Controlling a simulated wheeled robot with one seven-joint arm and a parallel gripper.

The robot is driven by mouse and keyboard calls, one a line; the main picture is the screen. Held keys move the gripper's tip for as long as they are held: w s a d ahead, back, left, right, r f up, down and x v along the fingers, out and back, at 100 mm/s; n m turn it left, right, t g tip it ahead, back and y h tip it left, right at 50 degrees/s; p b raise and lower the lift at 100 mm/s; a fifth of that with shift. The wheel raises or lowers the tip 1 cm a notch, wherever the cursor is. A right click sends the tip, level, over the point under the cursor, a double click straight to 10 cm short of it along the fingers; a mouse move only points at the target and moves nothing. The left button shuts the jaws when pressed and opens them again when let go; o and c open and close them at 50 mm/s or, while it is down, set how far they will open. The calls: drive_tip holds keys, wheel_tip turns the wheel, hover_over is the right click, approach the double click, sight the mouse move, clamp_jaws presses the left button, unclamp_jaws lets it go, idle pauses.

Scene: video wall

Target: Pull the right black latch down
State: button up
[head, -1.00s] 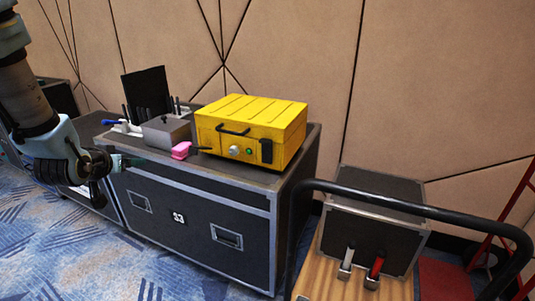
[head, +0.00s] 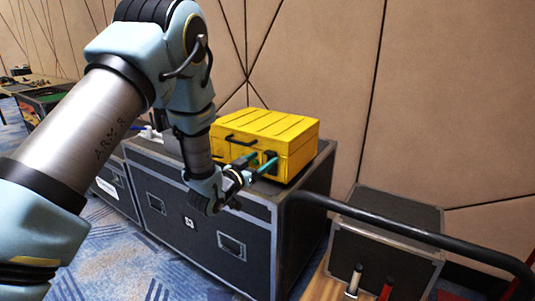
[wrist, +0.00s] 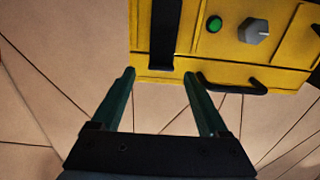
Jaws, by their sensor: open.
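The yellow box (head: 270,125) sits on top of a black road case. Its front carries a black handle, a grey knob (wrist: 254,30), a green button (wrist: 214,24) and the right black latch (wrist: 165,35). The latch is a dark upright bar in the wrist view, where the box appears upside down. My gripper (head: 264,159) is at the right part of the box front in the head view. Its two teal fingers are spread apart, with the latch lined up between their tips in the wrist view (wrist: 158,74). I cannot tell whether the fingers touch the box.
The black road case (head: 200,225) stands on blue carpet near a panelled wall.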

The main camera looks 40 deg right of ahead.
sight(268, 155)
drive_tip(key=shift+x, duration=1.7)
clamp_jaws()
drive_tip(key=shift+w, duration=0.1)
